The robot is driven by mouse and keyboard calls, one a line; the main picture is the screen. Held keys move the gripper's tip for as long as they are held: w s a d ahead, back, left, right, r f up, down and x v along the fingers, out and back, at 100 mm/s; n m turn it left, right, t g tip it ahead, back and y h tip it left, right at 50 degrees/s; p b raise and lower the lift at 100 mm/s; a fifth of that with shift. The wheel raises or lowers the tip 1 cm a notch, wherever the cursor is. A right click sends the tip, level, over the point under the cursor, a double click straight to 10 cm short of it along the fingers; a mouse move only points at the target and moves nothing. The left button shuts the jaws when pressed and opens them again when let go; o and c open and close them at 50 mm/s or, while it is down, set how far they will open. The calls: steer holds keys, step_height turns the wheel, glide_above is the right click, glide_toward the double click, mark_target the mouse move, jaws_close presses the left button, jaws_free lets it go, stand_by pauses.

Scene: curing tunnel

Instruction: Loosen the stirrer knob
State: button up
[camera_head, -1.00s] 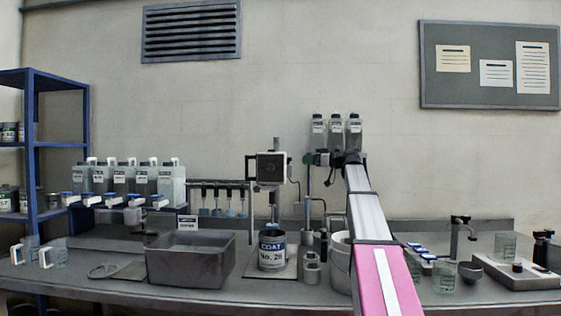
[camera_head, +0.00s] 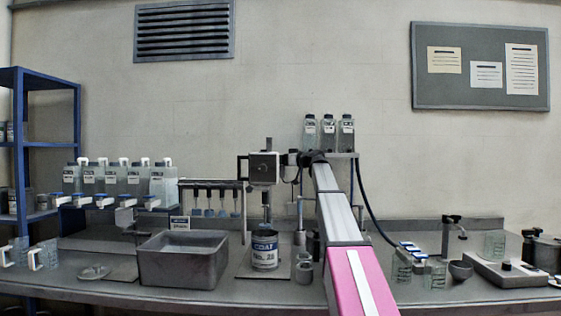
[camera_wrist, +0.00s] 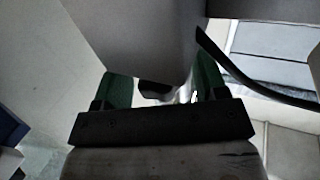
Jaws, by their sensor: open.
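The stirrer (camera_head: 263,168) is a grey box-shaped head on a post, with its shaft reaching down to the can labelled COAT (camera_head: 264,250). My gripper (camera_head: 289,159) is at the right side of the stirrer head, close to it. In the wrist view the green fingers of my gripper (camera_wrist: 163,85) stand apart, with a large grey body, likely the stirrer head (camera_wrist: 140,35), just beyond them. A small dark piece (camera_wrist: 155,89) shows between the fingers; it may be the knob, mostly hidden. I cannot tell whether the fingers touch it.
A grey basin (camera_head: 183,262) stands left of the can. Several bottles (camera_head: 328,133) sit on a small raised shelf right of the stirrer, behind my arm. A dark hose (camera_head: 367,205) hangs from there. A small grey cup (camera_head: 304,271) stands right of the can.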

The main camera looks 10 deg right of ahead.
steer(key=c, duration=0.9)
steer(key=shift+c, duration=0.2)
steer(key=shift+n+g, duration=0.3)
steer(key=shift+g, duration=0.1)
steer(key=shift+w+n+g+y, duration=0.15)
steer(key=shift+n+g+y, duration=0.5)
steer(key=shift+g, duration=0.25)
steer(key=n+g+y, duration=0.1)
steer(key=g, duration=0.1)
steer(key=n+g, duration=0.2)
steer(key=g, duration=0.1)
steer(key=shift+w+y, duration=0.1)
steer(key=shift+y, duration=0.25)
steer(key=n+g, duration=0.2)
steer(key=g, duration=0.2)
steer(key=n+g, duration=0.3)
steer(key=shift+g, duration=0.4)
steer(key=shift+s+n+g, duration=0.25)
steer(key=shift+n+g, duration=0.05)
steer(key=shift+n, duration=0.05)
